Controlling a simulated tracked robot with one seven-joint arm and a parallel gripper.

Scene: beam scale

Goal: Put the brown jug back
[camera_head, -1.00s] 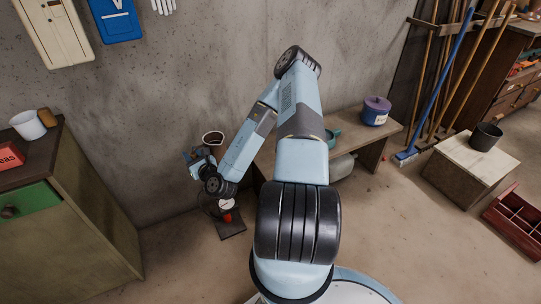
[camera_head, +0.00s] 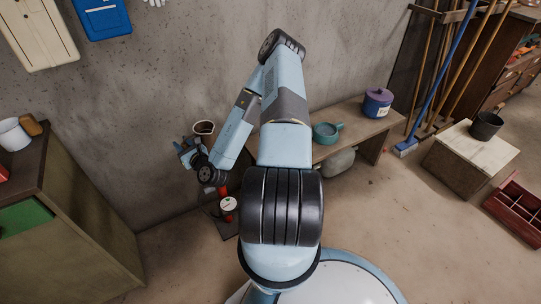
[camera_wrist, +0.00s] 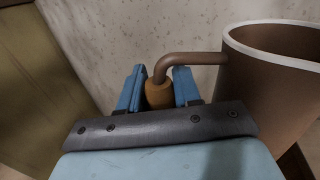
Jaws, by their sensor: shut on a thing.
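The brown jug (camera_head: 204,128), with a pale rim, is held up in front of the concrete wall, left of centre in the head view. In the wrist view the jug (camera_wrist: 268,85) fills the right side, its body looking roughly upright. Its bent handle (camera_wrist: 190,59) ends in a tan grip (camera_wrist: 158,94) between the two blue fingers. My arm hides part of the jug's lower side.
A low wooden bench (camera_head: 355,129) bears a teal pot (camera_head: 326,133) and a purple-lidded pot (camera_head: 377,103). A cabinet (camera_head: 85,220) stands left. A wooden box (camera_head: 468,157) bears a dark pot (camera_head: 486,125).

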